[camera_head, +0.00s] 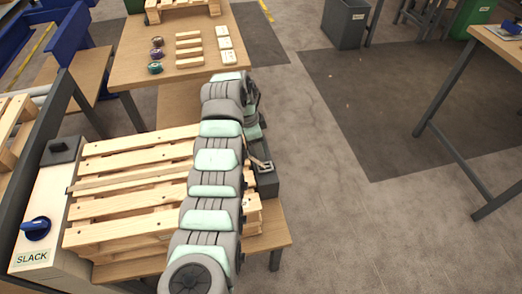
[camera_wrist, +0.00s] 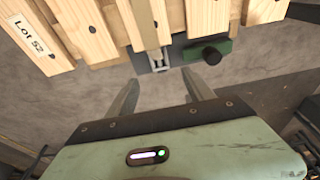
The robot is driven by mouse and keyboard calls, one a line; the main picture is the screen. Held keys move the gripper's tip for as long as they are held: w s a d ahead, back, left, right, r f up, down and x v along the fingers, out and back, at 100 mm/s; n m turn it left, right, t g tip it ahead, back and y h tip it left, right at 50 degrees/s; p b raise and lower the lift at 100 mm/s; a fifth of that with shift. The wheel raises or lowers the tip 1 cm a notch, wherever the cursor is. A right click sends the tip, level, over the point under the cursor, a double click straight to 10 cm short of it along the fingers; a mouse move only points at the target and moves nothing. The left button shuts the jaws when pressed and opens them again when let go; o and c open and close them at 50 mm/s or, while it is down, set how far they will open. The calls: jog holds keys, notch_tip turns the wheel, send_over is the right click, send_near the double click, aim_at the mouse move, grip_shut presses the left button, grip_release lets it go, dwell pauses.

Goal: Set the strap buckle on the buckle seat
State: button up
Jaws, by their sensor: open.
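My gripper (camera_wrist: 165,84) is open and empty in the wrist view, its two fingers apart over the grey floor. Just beyond the fingertips, a small metal piece that looks like the strap buckle (camera_wrist: 156,60) lies at the pallet's edge, on or against a dark grey plate (camera_wrist: 143,66), apart from the fingers. Beside it is a green block with a black knob (camera_wrist: 210,52). I cannot tell which of these parts is the buckle seat. In the head view, a dark box (camera_head: 267,183) stands at the pallet's right side, and my arm hides part of that area.
A wooden pallet (camera_head: 120,187) lies on a bench, with a panel marked SLACK (camera_head: 32,257) and a blue knob (camera_head: 36,228) at its left. A table (camera_head: 133,62) behind holds wood strips, white blocks and small coloured rolls.

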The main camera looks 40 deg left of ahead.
jog(key=shift+v, duration=0.85)
